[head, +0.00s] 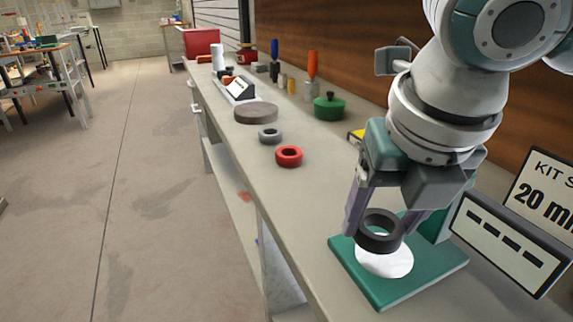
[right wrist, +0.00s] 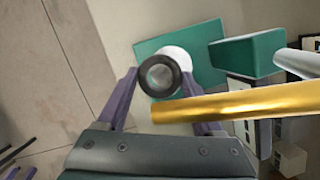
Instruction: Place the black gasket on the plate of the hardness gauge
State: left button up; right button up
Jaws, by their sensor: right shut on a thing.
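The black gasket (head: 378,246) is a thick dark ring between the fingers of my right gripper (head: 382,226), which is shut on it. The gauge's round white plate (head: 388,265) lies on its green base (head: 375,297), just below the gasket in the head view. The gasket looks held above the plate, with a gap that I cannot measure. In the right wrist view the gasket (right wrist: 144,77) overlaps the near-left part of the white plate (right wrist: 178,56), and the green base (right wrist: 207,62) shows beyond. My left gripper is not in view.
A red ring (head: 289,162), a grey ring (head: 270,140) and a brown disc (head: 256,117) lie farther along the bench. A green lidded pot (head: 329,110) stands near the wall. A display panel (head: 507,246) is right of the base. A golden bar (right wrist: 235,104) crosses the wrist view.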

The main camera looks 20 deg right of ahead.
aim_at(399, 226)
jog(key=shift+w+d, duration=0.1)
jog(key=shift+d, duration=0.9)
notch_tip(399, 226, down, 3)
jog(key=shift+b, duration=0.45)
jog(key=shift+f, duration=0.3)
jog(key=shift+f, duration=0.15)
jog(key=o, duration=1.5)
